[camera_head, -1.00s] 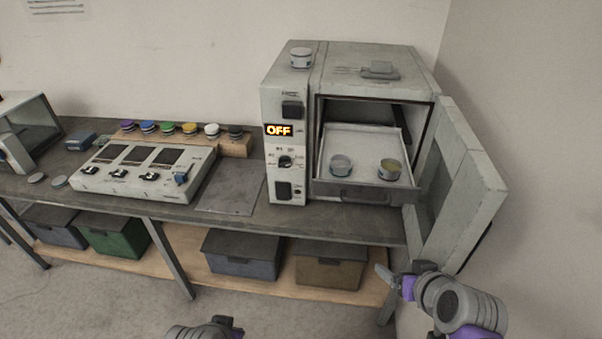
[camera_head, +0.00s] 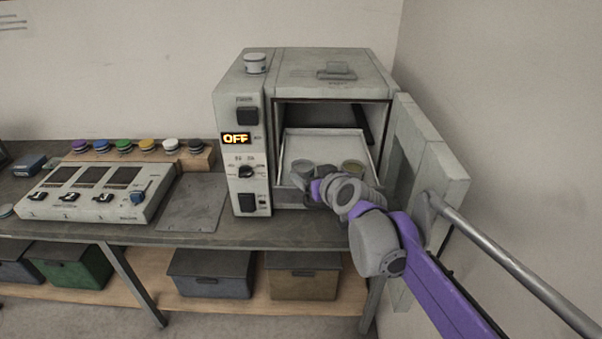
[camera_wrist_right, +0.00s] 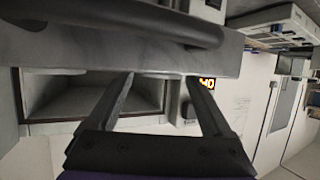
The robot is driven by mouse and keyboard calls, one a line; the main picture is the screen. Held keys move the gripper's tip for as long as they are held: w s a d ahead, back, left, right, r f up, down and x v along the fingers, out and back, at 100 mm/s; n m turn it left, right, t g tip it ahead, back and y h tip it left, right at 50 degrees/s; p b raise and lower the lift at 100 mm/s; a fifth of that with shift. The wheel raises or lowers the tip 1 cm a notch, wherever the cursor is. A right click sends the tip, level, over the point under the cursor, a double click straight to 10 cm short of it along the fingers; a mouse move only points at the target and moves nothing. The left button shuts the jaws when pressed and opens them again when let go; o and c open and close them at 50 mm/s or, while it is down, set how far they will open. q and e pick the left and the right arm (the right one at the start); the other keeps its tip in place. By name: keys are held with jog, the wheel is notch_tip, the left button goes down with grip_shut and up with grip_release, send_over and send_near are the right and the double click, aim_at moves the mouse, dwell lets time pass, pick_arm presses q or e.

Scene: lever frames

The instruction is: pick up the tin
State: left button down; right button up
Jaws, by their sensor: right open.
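A third, pale lidded tin (camera_head: 255,64) stands on top of the oven. My right gripper (camera_head: 308,187) is open at the tray's front edge, below and in front of the tins, and partly hides the tray front. In the right wrist view the open fingers (camera_wrist_right: 160,78) point toward the tray front (camera_wrist_right: 200,55), with nothing between them; whether they touch it is unclear. My left gripper is out of view.
The oven door (camera_head: 440,175) stands open at right, close to my right arm. The oven display (camera_head: 237,138) reads OFF. A control panel (camera_head: 97,195) and a row of coloured knobs lie left. Bins (camera_head: 211,272) sit on the shelf below.

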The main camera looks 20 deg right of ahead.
aim_at(301, 167)
jog(key=x, duration=0.5)
jog(key=shift+w+a+r, duration=0.15)
jog(key=shift+w, duration=0.15)
jog(key=shift+s+r, duration=0.1)
jog(key=c, duration=1.2)
